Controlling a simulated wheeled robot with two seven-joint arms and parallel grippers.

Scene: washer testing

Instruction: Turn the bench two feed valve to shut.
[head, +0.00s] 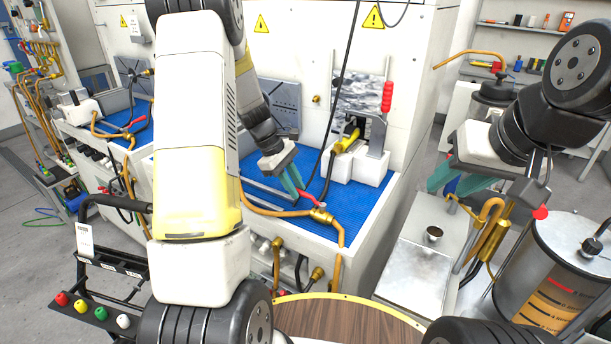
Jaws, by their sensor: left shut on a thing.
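A brass feed valve (321,215) with a red lever handle (309,200) sits on the pipe at the front edge of the middle bench's blue mat. My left gripper (296,192), with teal fingers, points down at this lever and is shut on it. The fingers hide the lever's far end. I cannot read a bench number on it. My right gripper (452,186) is away to the right, above a metal-topped cabinet. Its teal fingers stand apart with nothing seen between them.
A clamp fixture with a red upright handle (387,97) stands behind the valve on the blue mat (352,205). Another bench with a red-levered valve (135,122) is at left. A metal drum (572,262) stands at right. A round wooden top (340,322) is in front.

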